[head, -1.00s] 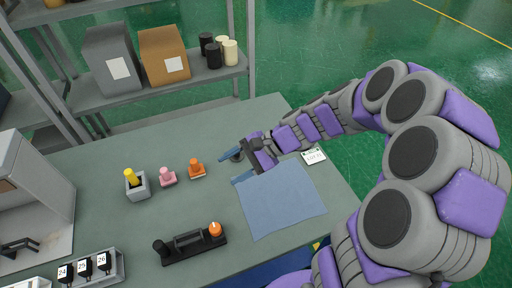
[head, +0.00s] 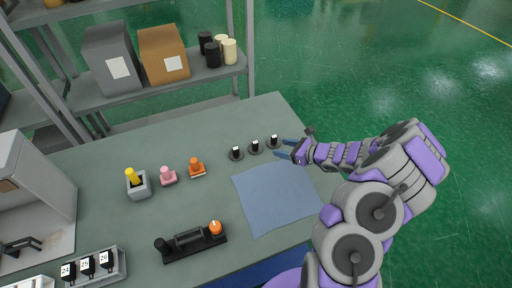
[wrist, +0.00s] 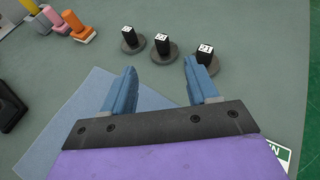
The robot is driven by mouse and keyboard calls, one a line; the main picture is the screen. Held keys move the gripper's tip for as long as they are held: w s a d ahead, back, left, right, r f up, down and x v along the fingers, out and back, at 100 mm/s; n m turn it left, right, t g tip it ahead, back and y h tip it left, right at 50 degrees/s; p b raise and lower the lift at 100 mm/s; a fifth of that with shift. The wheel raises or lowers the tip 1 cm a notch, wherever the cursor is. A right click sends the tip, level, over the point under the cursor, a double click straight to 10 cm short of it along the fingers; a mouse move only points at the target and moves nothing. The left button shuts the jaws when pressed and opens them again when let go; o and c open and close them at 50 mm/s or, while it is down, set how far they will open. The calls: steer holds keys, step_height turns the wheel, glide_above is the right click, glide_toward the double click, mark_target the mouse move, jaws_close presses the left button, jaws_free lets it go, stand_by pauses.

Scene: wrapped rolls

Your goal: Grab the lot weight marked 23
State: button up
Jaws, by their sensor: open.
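Three dark lot weights, each a black block with a white top label on a round grey base, stand in a row beyond the blue cloth. In the wrist view the right weight (wrist: 205,53) reads 21 and the middle weight (wrist: 163,47) seems to read 22. The left weight (wrist: 129,38) has a label too small to read surely; it also shows in the head view (head: 236,154). My gripper (head: 286,148) is open and empty, right of the row and closest to the right weight (head: 273,142). Its blue fingers (wrist: 160,66) point toward the weights without touching them.
The blue cloth (head: 275,198) lies flat below the row. Orange (head: 196,167) and pink (head: 168,176) stamps and a yellow-handled item in a grey holder (head: 138,187) stand left. A black stand (head: 192,243) lies in front. A rack (head: 112,262) holds blocks 24, 25, 26.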

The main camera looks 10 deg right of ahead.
mark_target(254, 145)
steer(key=b+x, duration=0.2)
steer(key=x, duration=0.9)
steer(key=shift+w+a+f, duration=0.1)
steer(key=shift+w+a, duration=0.15)
steer(key=shift+a, duration=0.05)
steer(key=w+a+f+b, duration=0.1)
steer(key=w+a+f, duration=0.1)
steer(key=f, duration=0.1)
steer(key=shift+w+b, duration=0.2)
steer(key=shift+b, duration=0.15)
steer(key=shift+w+a+f, duration=0.1)
steer(key=shift+w+a, duration=0.3)
steer(key=shift+w, duration=0.05)
steer(key=c, duration=0.7)
